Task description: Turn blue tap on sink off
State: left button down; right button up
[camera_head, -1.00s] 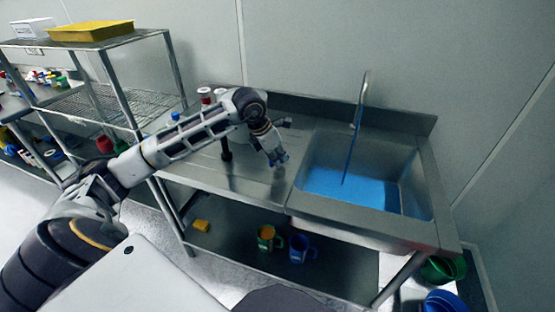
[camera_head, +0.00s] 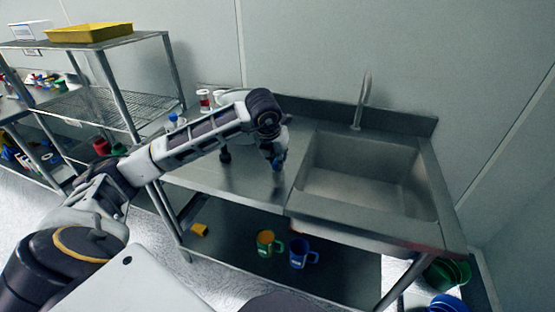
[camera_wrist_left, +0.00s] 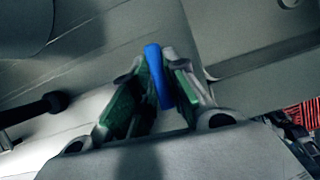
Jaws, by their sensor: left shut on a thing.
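The sink (camera_head: 370,165) is set in the right part of the steel counter, and its basin now shows bare grey metal. The faucet (camera_head: 362,100) rises behind it, with no water stream showing. My left gripper (camera_head: 277,164) is over the counter just left of the basin. In the left wrist view, the left gripper (camera_wrist_left: 159,85) is shut on the blue tap (camera_wrist_left: 158,75), which stands upright between its green-padded fingers. My right gripper is not in view.
A wire rack (camera_head: 95,103) with a yellow tray (camera_head: 90,33) stands at the left. Red-and-white containers (camera_head: 204,98) stand behind my arm on the counter. A green-and-yellow mug (camera_head: 266,242) and a blue mug (camera_head: 299,252) sit on the lower shelf.

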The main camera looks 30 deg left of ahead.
pick_arm(q)
jog(key=shift+n+y, duration=0.3)
jog(key=shift+n, duration=0.2)
jog(key=c, duration=1.4)
grip_release()
jog(key=shift+v, duration=6)
